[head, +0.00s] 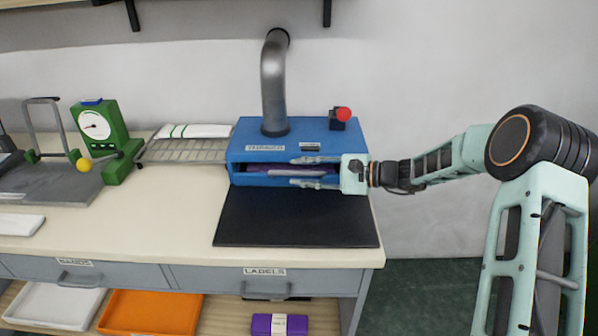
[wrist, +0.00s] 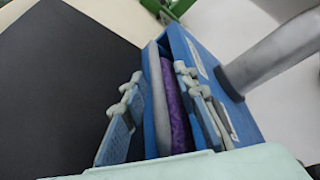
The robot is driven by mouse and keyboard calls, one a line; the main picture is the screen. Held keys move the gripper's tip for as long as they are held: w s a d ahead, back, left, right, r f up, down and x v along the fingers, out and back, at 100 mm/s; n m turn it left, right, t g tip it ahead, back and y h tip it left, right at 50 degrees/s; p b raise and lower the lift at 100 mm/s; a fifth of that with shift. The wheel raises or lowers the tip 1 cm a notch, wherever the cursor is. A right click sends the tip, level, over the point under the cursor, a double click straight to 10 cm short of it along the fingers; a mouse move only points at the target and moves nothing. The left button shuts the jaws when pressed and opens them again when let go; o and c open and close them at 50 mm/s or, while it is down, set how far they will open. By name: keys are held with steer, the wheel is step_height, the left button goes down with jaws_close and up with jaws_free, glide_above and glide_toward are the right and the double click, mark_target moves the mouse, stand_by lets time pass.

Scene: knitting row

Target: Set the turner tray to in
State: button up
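The turner is a blue box (head: 250,137) with a wide front slot and a metal pipe on top. Its tray (head: 283,172) shows as a grey edge in the slot, with something purple (head: 262,167) behind it. The wrist view shows the tray's grey edge (wrist: 157,100) and the purple piece (wrist: 177,105) side by side. My gripper (head: 298,171) reaches in from the right at the slot, with one finger above the tray edge and one below. Its fingers (wrist: 158,76) are apart in the wrist view, with the tray edge between them. I cannot tell whether either finger touches it.
A black mat (head: 295,220) lies clear in front of the turner. A wire rack (head: 187,151) with a white folded piece (head: 194,131) stands left. A green dial gauge (head: 99,129) stands farther left. A red knob (head: 343,114) tops the turner's right back.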

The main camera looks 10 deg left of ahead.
steer(key=v, duration=1.1)
steer(key=shift+d+r, duration=0.1)
steer(key=shift+r, duration=0.05)
